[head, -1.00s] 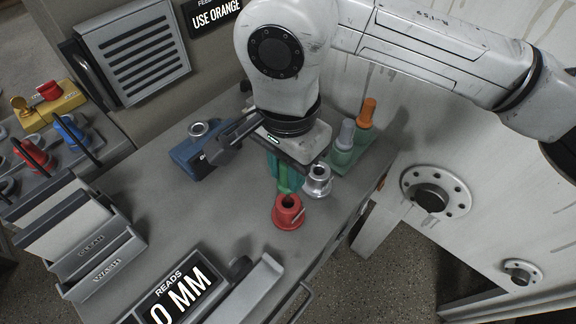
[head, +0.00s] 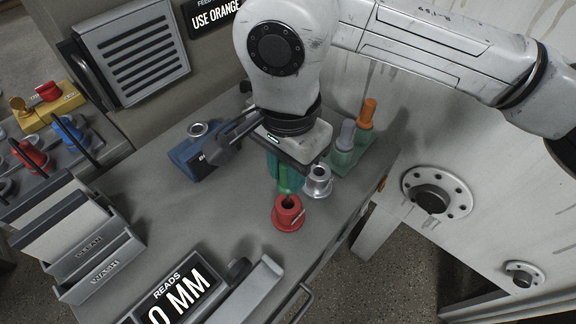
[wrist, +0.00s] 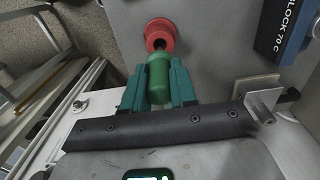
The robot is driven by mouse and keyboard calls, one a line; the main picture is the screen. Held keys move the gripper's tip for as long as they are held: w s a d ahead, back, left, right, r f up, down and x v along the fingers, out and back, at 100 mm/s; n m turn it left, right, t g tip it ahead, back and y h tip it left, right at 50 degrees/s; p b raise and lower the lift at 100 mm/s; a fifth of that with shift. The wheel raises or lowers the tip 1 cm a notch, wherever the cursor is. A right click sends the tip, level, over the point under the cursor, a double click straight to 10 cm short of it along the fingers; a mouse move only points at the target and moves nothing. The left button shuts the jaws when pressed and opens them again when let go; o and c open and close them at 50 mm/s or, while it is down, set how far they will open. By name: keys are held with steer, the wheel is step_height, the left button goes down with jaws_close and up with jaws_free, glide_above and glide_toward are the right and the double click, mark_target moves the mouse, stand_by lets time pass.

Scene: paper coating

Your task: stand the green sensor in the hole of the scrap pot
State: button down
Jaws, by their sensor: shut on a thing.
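My gripper (wrist: 157,88) is shut on the green sensor (wrist: 159,72), a green cylinder held between its teal fingers in the wrist view. The sensor also shows below my gripper (head: 283,180) in the head view. A red pot (head: 288,213) with a dark hole in its top stands on the bench just in front of the sensor. In the wrist view the red pot (wrist: 160,32) is right beyond the sensor's end, and part of its hole shows. I cannot tell if they touch. A silver pot (head: 318,182) with a hole stands close to the right.
A green stand (head: 351,160) holds a grey (head: 346,134) and an orange (head: 366,113) sensor at the right. A blue block (head: 191,155) stands at the back left. The gauge display (head: 178,294) is at the front. The bench left of the red pot is clear.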

mark_target(288, 199)
steer(key=shift+f+b, duration=2.35)
steer(key=shift+f, duration=0.4)
steer(key=c, duration=0.8)
jaws_free()
steer(key=shift+r, duration=0.1)
step_height(288, 199, up, 11)
steer(key=shift+f, duration=0.15)
steer(key=shift+a, duration=0.1)
